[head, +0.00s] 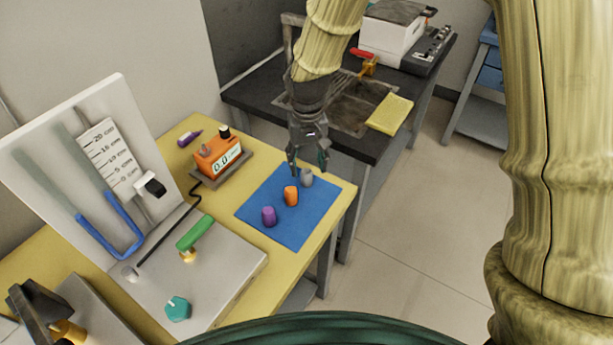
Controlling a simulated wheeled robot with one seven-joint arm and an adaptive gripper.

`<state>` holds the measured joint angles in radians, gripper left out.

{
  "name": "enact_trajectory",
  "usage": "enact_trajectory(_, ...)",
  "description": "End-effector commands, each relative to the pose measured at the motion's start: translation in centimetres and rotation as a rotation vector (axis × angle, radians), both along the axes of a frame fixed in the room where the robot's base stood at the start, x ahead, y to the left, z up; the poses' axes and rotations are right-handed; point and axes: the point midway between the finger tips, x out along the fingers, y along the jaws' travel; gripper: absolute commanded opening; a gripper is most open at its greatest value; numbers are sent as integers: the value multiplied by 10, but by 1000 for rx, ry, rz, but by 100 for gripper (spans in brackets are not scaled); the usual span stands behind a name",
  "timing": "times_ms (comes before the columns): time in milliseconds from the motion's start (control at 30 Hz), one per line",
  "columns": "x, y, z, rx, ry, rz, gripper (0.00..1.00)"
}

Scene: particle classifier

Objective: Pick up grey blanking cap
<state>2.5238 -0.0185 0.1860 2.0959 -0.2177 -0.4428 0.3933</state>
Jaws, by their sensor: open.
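The grey blanking cap (307,178) stands upright on the blue mat (290,232), near the mat's far right part. My gripper (307,167) points down from above, with its fingers spread close over the grey cap. The fingers partly overlap the cap in this view, and I cannot tell whether they touch it. An orange cap (291,196) stands just in front and to the left of the grey one. A purple cap (269,216) stands further left and nearer on the same mat.
A yellow table (287,285) bears the mat. An orange meter (217,155) sits left of it, beside a board with a blue tube (125,252) and a green-handled valve (195,232). A dark bench with a sink (350,105) and yellow sponge (390,114) stands behind.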

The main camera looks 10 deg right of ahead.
Motion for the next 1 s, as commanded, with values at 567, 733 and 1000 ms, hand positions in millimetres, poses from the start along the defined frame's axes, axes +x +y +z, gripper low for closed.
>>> enact_trajectory(567, 1, 1, -50, 0, 0, -3, 53)
enact_trajectory(733, 1, 1, -51, 0, 0, -3, 53)
enact_trajectory(1000, 0, 1, -51, 0, 0, -3, 18)
